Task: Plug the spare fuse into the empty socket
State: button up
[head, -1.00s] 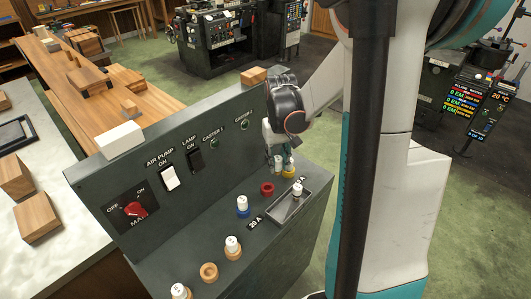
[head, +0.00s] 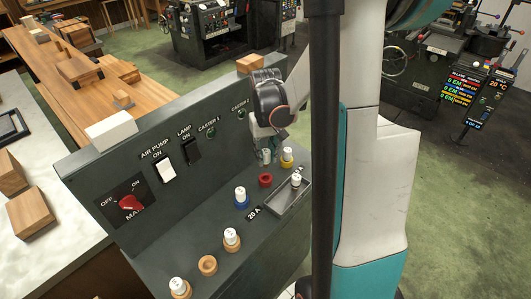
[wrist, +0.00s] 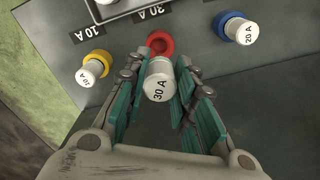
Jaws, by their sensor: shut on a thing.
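My gripper (wrist: 158,88) is shut on a white fuse marked 30 A (wrist: 158,80), with a finger on each side. In the head view my gripper (head: 265,155) hangs low over the panel, just behind the red socket (head: 265,180); the held fuse is hard to make out there. The red socket (wrist: 160,42) is empty and lies just beyond the fuse in the wrist view, near the 30 A label. The fuse appears apart from the socket, but its lower end is hidden.
A fuse in a yellow socket (wrist: 90,68) and one in a blue socket (wrist: 237,28) flank the red one. A tray (head: 272,208) holds another white fuse (head: 296,180). An empty tan socket (head: 208,265) sits nearer the front. The upright switch panel (head: 95,185) stands behind.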

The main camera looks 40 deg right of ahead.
aim_at(266, 163)
jog(key=shift+f+b, duration=1.65)
jog(key=shift+f, duration=0.6)
jog(key=shift+f+b, duration=1.6)
jog(key=shift+f, duration=0.05)
jog(key=o, duration=1.1)
jog(key=shift+o, duration=0.2)
jog(key=shift+r, duration=0.1)
notch_tip(266, 163, up, 12)
jog(key=shift+f, duration=0.1)
